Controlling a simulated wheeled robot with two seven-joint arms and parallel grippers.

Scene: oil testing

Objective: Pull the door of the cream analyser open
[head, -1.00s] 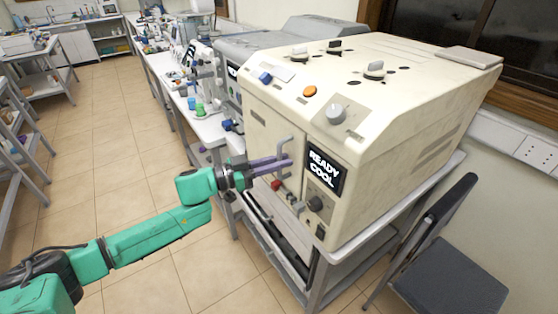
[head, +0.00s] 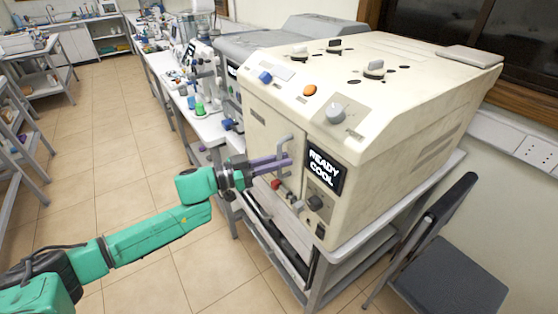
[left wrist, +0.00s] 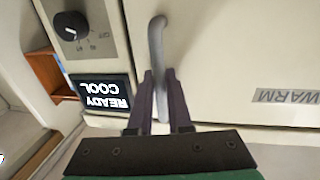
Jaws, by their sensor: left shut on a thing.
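The cream analyser (head: 390,110) stands on a grey stand, its front facing left. Its door (head: 258,133) looks closed against the body, and it also fills the right of the left wrist view (left wrist: 240,50). A grey bar handle (head: 284,148) stands upright on the door beside the READY COOL display (head: 325,168). My left gripper (head: 286,163) is shut on the handle, its purple fingers on both sides of it. In the left wrist view the handle (left wrist: 157,45) runs down between the fingers (left wrist: 160,100). My right gripper is not in view.
A chair (head: 440,270) stands right of the stand (head: 318,280). Below the handle are a red knob (head: 276,184) and a black knob (head: 315,202). A bench with bottles (head: 195,105) runs behind on the left. The tiled floor (head: 120,170) in front is clear.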

